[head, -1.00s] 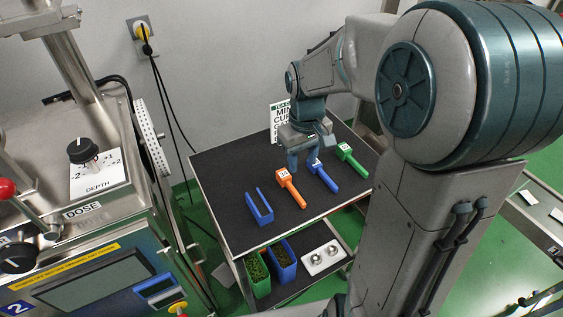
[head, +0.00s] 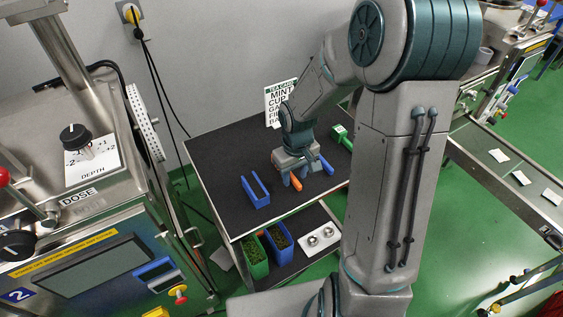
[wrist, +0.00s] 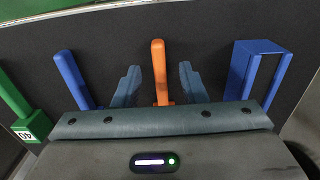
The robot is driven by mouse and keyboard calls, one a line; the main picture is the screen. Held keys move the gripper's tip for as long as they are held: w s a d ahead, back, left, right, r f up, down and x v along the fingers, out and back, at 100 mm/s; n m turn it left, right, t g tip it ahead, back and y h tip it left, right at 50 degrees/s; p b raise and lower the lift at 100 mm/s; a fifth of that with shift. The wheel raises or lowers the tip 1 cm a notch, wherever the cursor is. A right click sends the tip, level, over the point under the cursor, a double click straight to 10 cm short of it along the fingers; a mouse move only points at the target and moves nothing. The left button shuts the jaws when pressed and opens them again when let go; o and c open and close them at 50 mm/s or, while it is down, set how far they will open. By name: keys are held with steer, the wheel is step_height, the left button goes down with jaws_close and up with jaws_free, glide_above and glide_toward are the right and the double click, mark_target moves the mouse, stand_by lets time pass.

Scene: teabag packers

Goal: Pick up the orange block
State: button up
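The orange block (head: 295,184) lies on the black table top, partly hidden under my gripper in the head view. In the wrist view its long orange bar (wrist: 159,62) runs upright in the picture, and its near end is hidden by my gripper body. My gripper (wrist: 159,78) is open, with one finger on each side of the orange bar and a visible gap on both sides. In the head view my gripper (head: 298,176) is low over the table at the block. I cannot tell its exact height.
A blue block (head: 327,166) and a green block (head: 342,138) lie to the right in the head view. A blue U-shaped holder (head: 256,192) is to the left. A sign card (head: 281,103) stands behind. The lower shelf holds a green bin (head: 256,268) and a blue bin (head: 281,256).

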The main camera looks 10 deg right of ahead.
steer(key=shift+f, duration=0.6)
jaws_close()
steer(key=shift+r, duration=0.15)
